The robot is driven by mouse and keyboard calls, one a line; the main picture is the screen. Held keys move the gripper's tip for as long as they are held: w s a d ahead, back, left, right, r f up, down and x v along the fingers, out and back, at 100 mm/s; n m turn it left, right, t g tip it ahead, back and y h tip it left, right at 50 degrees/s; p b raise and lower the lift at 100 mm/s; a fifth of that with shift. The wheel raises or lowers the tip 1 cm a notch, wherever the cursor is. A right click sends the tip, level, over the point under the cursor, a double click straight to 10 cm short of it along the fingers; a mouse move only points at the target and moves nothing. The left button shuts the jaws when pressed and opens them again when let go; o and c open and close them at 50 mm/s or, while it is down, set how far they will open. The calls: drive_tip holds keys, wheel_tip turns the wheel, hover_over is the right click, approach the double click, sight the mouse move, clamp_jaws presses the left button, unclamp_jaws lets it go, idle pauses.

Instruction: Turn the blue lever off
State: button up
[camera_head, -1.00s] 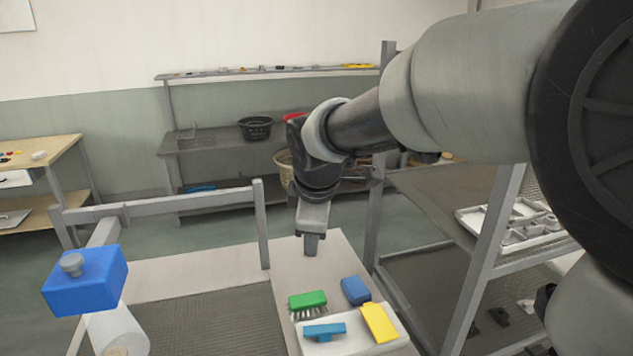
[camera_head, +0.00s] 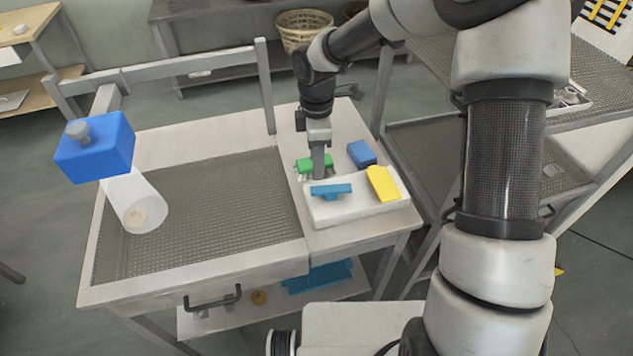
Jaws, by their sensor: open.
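A blue block-shaped lever part (camera_head: 96,150) with a grey knob (camera_head: 78,130) stands at the left, at the end of a grey beam. A translucent white cylinder (camera_head: 134,204) hangs below it over the tank. Whether this blue part is on or off cannot be told. My gripper (camera_head: 319,174) is at the right side of the table, pointing down, far to the right of the blue part. It is open and appears empty, in front of a green brush and just behind a small blue squeegee-like tool in the picture.
A white tray (camera_head: 355,212) holds the blue tool (camera_head: 331,190) and a yellow piece (camera_head: 383,184). The green brush (camera_head: 304,165) and a blue block (camera_head: 361,153) lie behind it. The mesh-bottomed tank (camera_head: 215,215) is open and clear. A metal rail (camera_head: 190,66) runs behind; shelving stands right.

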sight(317, 189)
wheel_tip(317, 189, down, 9)
drive_tip(key=shift+r, duration=0.1)
idle(0.3)
clamp_jaws()
